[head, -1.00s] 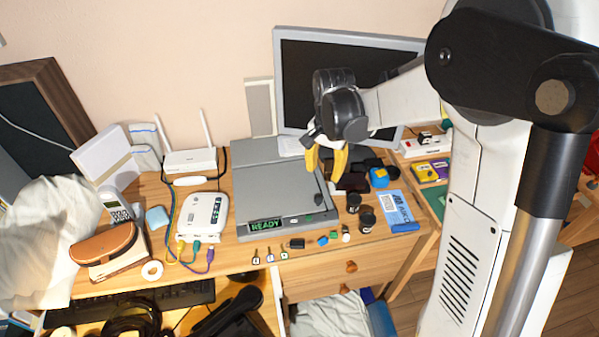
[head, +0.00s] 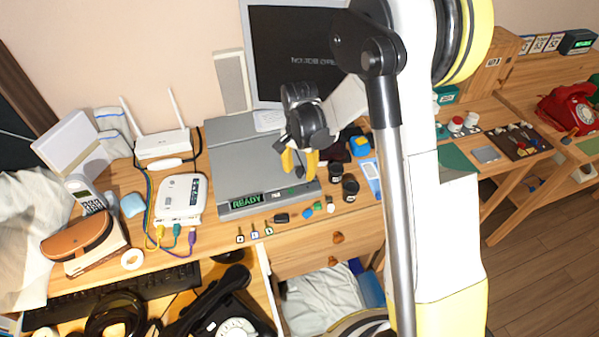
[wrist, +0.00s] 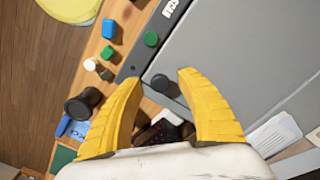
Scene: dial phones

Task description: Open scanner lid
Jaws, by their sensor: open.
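The scanner (head: 228,158) is a flat grey box on the wooden desk, with its lid lying shut and a green READY display (head: 247,200) on its front edge. In the wrist view the grey lid (wrist: 235,50) fills the right side, with a dark round knob (wrist: 160,83) near its edge. My gripper (head: 299,168) has yellow fingers and hangs over the right part of the scanner. In the wrist view its fingertips (wrist: 162,78) are spread, with the knob showing between them. I cannot tell whether a finger touches the lid.
A monitor (head: 300,45) stands behind the scanner. Black jars (head: 350,187) stand close to its right side. Keys and small coloured pieces (head: 308,212) lie along the front edge. A white router (head: 163,143) and a white box (head: 182,196) with cables are on the left.

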